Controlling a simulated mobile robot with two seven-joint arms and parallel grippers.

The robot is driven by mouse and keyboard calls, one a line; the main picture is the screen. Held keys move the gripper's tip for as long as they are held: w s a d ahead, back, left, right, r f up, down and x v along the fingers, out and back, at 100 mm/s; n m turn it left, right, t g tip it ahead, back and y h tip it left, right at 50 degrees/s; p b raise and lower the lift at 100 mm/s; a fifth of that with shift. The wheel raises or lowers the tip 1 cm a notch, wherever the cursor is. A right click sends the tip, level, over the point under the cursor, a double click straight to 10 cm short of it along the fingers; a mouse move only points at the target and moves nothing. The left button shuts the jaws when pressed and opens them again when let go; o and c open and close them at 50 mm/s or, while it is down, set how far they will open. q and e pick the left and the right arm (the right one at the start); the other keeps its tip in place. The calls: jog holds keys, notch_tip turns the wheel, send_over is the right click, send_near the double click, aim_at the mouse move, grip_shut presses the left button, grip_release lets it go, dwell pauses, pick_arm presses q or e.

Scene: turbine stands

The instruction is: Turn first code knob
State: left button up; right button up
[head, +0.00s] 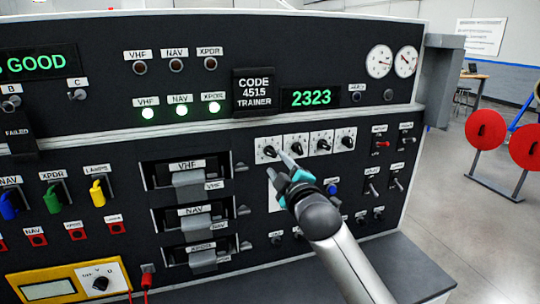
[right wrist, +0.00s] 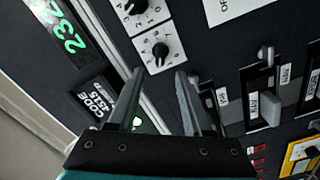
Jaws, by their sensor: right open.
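A row of several code knobs, black on white square plates, sits on the dark panel under the green 2323 display (head: 311,97). The leftmost code knob (head: 268,150) also shows in the right wrist view (right wrist: 160,50), with a second knob (right wrist: 136,8) beside it. My right gripper (head: 282,164) is open and empty, just in front of the leftmost knobs and slightly below them in the head view. In the right wrist view its fingertips (right wrist: 160,74) are spread, with the first knob just beyond the gap between them. My left gripper is not in view.
Toggle switches (head: 380,145) stick out to the right of the knobs. Radio units with handles (head: 190,181) protrude at the left. A black CODE 4515 TRAINER label (head: 254,93) is above. Open floor and red discs (head: 486,129) lie to the right.

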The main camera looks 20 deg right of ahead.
aim_at(269, 154)
jog(key=shift+w+a, duration=0.15)
jog(key=shift+w, duration=3.2)
grip_shut()
